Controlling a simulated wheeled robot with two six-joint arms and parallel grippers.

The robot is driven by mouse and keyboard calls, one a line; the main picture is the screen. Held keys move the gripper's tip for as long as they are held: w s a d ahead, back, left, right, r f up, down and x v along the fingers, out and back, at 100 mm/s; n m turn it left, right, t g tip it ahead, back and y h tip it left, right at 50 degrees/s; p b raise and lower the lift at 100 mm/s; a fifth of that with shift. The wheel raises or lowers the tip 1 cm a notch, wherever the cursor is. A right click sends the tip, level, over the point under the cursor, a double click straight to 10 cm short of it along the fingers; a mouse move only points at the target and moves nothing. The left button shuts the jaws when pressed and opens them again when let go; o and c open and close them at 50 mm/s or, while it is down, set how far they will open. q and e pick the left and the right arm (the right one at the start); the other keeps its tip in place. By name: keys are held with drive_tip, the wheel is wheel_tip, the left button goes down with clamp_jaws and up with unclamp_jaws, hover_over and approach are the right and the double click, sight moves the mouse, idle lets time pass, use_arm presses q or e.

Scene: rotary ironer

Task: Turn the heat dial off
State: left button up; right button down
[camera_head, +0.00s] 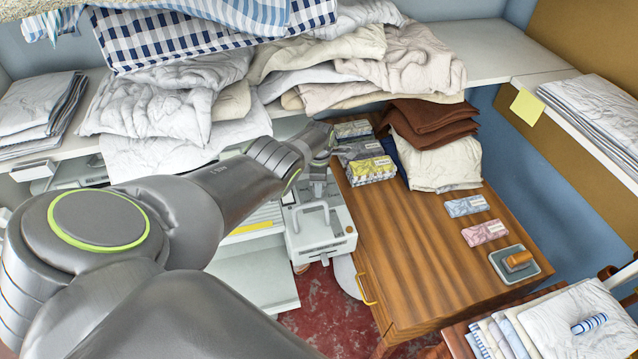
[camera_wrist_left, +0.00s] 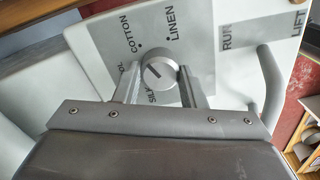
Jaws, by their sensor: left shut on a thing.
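The heat dial (camera_wrist_left: 160,73) is a round grey knob with a dark pointer line, on a grey panel (camera_wrist_left: 118,22) lettered SILK, COTTON and LINEN, with another word partly covered. In the wrist view the two fingers of my left gripper (camera_wrist_left: 160,86) stand on either side of the dial, shut on it. No OFF mark shows. In the head view my left gripper (camera_head: 318,172) is at the top of the white ironer end housing (camera_head: 322,240), and the dial is hidden there. My right gripper is not in view.
A grey bar lever (camera_wrist_left: 270,82) beside RUN and LIFT lettering stands right of the dial. A wooden table (camera_head: 420,270) with soap packs (camera_head: 371,170) and folded cloths is close on the right. Piled linen (camera_head: 165,105) lies on the shelf behind.

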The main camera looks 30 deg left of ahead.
use_arm(q)
drive_tip(key=shift+w+r+n, duration=0.1)
drive_tip(key=shift+w+n, duration=0.05)
drive_tip(key=shift+n, duration=0.35)
drive_tip(key=o, duration=1)
